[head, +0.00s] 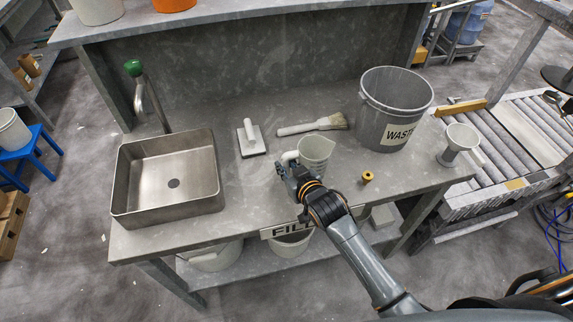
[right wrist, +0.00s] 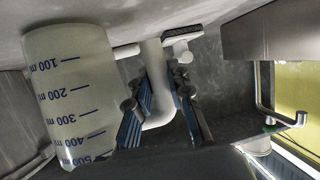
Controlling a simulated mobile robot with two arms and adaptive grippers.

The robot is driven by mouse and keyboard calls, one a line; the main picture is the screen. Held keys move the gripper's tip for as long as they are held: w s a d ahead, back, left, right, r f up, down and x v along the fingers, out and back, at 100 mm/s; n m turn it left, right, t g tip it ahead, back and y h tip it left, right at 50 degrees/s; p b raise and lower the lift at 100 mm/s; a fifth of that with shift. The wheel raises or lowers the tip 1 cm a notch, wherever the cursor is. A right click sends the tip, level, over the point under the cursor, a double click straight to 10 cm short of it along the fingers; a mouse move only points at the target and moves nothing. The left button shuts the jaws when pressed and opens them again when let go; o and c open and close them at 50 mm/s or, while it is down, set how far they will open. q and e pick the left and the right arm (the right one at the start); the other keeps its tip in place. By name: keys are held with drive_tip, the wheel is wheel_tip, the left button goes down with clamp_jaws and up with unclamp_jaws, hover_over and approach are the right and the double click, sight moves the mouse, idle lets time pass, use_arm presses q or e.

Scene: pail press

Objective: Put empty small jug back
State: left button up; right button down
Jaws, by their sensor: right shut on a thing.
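The small jug (head: 317,152) is a whitish measuring jug with a spout, upright over the middle of the grey counter. The right wrist view shows its blue ml marks (right wrist: 70,95) upside down. My right gripper (head: 292,172) is at its left side, shut on its handle; the handle (right wrist: 158,90) runs between the two fingers in the right wrist view. I cannot tell whether the jug touches the counter, and I cannot clearly see inside it. My left gripper is not in view.
A steel sink (head: 205,200) is at the left of the counter (head: 240,215).

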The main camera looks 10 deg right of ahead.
drive_tip(key=shift+f, duration=0.2)
drive_tip(key=c, duration=1.2)
unclamp_jaws()
drive_tip(key=shift+r, duration=0.1)
drive_tip(key=b+v, duration=0.1)
drive_tip(key=v, duration=1.1)
